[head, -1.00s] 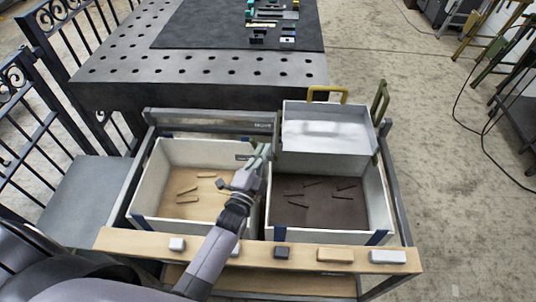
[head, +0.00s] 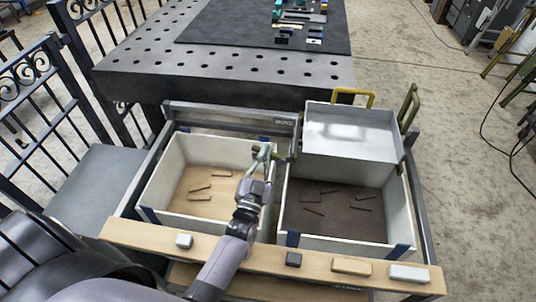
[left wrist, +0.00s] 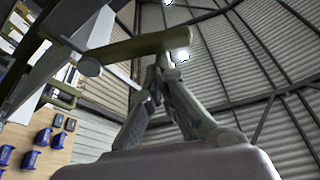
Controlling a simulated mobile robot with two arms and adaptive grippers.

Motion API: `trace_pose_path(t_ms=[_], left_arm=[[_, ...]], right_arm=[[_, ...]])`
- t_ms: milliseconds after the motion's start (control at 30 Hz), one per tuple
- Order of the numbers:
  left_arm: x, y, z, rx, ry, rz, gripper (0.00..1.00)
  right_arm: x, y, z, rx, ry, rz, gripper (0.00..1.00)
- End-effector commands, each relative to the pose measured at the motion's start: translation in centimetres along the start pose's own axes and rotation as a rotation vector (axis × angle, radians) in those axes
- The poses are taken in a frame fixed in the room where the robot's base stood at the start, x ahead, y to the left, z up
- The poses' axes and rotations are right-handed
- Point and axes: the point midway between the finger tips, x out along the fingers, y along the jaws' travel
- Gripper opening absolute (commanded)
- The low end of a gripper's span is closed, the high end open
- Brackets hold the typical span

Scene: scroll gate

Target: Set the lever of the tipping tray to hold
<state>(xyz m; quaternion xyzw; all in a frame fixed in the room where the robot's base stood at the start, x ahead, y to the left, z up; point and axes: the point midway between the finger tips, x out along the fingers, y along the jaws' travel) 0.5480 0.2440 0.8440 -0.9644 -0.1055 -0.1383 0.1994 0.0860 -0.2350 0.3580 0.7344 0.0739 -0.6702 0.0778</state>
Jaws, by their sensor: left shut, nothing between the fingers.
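The pale grey tipping tray (head: 350,132) sits level above the back of the right bin. A yellow handle (head: 353,94) and an olive handle (head: 409,108) stand at its back and right. My left gripper (head: 262,152) is shut and empty, left of the tray, above the wall between the bins. In the left wrist view, the fingers of this gripper (left wrist: 158,75) point up close beneath an olive bar (left wrist: 140,47), which appears to be the lever. I cannot tell whether they touch. The lever's setting is unclear in the head view. My right gripper is not in view.
The left bin (head: 176,160) has a wooden floor with several small sticks. The right bin (head: 400,205) has a dark floor with several sticks. A wooden front ledge (head: 215,250) carries several blocks. A perforated table (head: 130,75) stands behind.

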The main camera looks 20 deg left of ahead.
Motion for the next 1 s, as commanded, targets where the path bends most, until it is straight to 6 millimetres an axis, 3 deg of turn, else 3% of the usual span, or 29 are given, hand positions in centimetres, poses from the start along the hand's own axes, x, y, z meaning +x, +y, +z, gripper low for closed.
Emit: trace_pose_path(t_ms=[767, 1000], left_arm=[[-0.1, -0.2, 0.4, 0.003, 0.000, 0.001, 0.00], [1.3, -1.1, -1.4, 0.003, 0.003, 0.002, 0.00]], right_arm=[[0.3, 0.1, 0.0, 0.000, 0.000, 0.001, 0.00], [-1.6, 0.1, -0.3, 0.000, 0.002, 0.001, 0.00]])
